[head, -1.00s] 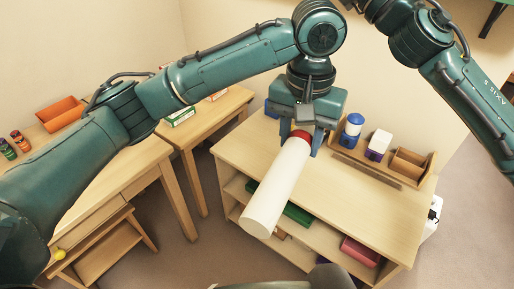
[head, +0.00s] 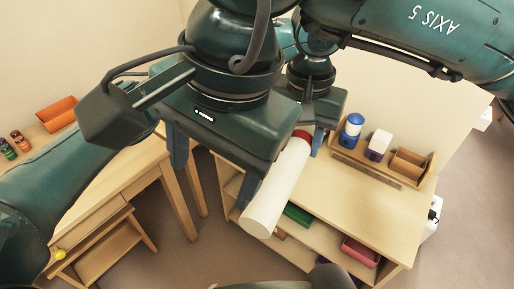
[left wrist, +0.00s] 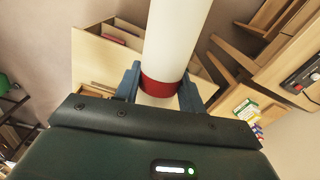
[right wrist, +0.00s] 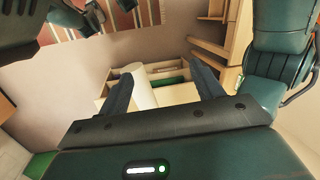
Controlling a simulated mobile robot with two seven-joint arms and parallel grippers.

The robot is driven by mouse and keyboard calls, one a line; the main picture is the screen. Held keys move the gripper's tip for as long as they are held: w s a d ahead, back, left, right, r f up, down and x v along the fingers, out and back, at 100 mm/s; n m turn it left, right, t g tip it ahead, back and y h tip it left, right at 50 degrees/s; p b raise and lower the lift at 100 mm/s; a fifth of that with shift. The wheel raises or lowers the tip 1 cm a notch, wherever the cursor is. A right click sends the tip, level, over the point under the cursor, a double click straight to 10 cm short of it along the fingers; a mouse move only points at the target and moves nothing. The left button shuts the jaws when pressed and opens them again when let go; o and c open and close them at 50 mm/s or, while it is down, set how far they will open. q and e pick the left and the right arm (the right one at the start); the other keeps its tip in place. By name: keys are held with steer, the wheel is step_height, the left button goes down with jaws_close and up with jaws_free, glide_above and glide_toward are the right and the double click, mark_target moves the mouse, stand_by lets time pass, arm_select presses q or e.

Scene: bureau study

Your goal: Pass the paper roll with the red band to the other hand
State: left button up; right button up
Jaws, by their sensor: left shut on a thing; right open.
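The white paper roll (head: 276,190) hangs tilted in front of the low shelf unit, its red band (head: 302,135) at the upper end. My left gripper (head: 312,138) is shut on it; the left wrist view shows the fingers (left wrist: 160,88) on both sides of the red band (left wrist: 161,85). My right gripper (head: 214,168) is open and empty, to the left of the roll in the head view and nearer the camera. The right wrist view shows the roll (right wrist: 144,90) beside its left finger, seen through the open jaws (right wrist: 165,85). My right gripper hides part of the left one.
A desk (head: 95,205) with an orange tray (head: 56,112) stands at left. A green box (head: 298,213) lies on a shelf.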

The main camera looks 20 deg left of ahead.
mark_target(270, 184)
steer(key=d+t+h, duration=0.1)
steer(key=w+d+t+h, duration=0.2)
steer(key=t, duration=0.1)
steer(key=shift+w+d+r, duration=0.1)
steer(key=shift+w+d, duration=0.15)
steer(key=shift+d, duration=0.15)
steer(key=shift+w+d+t, duration=0.1)
steer(key=shift+t, duration=0.2)
steer(key=x, duration=1.1)
steer(key=shift+d+f, duration=0.2)
steer(key=shift+f, duration=0.2)
steer(key=shift+c, duration=0.5)
arm_select(q)
steer(key=shift+d, duration=0.1)
arm_select(e)
steer(key=c, duration=0.9)
arm_select(q)
steer(key=o, duration=1.1)
steer(key=shift+c, duration=0.2)
arm_select(e)
steer(key=shift+c, duration=0.4)
